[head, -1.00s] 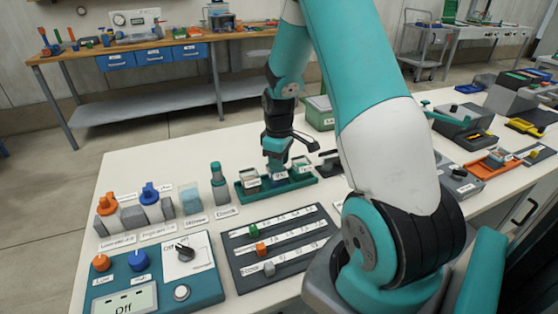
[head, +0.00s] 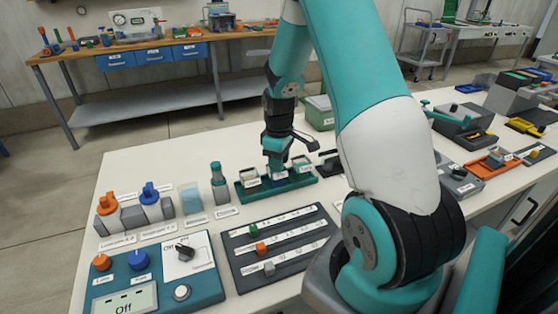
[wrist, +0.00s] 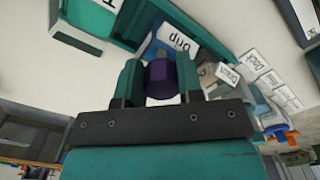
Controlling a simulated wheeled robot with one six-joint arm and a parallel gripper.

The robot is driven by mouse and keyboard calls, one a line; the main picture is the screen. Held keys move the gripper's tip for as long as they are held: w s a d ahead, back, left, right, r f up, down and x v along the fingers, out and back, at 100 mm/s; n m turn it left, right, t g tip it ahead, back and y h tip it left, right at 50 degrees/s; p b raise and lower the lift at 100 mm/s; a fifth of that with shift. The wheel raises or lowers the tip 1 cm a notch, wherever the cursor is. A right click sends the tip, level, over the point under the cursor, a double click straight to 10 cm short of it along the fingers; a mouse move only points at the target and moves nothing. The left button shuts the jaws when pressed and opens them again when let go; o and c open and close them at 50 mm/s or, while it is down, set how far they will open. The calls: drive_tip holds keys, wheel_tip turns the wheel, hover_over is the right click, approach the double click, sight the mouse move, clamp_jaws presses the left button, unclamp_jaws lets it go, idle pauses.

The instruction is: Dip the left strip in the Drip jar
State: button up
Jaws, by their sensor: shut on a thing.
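My gripper (wrist: 158,82) is shut on a dark purple piece (wrist: 160,78), which looks like the top of a strip. The jaws stand on either side of it in the wrist view. In the head view my gripper (head: 277,158) points down over the middle of a green tray (head: 246,196) with small labelled jars. A white label reading Drip (wrist: 178,38) lies just beyond the held piece in the wrist view. The lower end of the held piece is hidden, so I cannot tell whether it is inside a jar.
Left of the tray stand a dark green-capped bottle (head: 218,180), a clear container (head: 190,198) and orange and blue knobs on grey blocks. A slider panel (head: 275,245) and a control box (head: 160,275) lie in front. Other trays and devices fill the bench to the right.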

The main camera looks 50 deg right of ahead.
drive_tip(key=shift+r+p, duration=3.6)
drive_tip(key=shift+r, duration=0.7)
drive_tip(key=shift+f, duration=0.1)
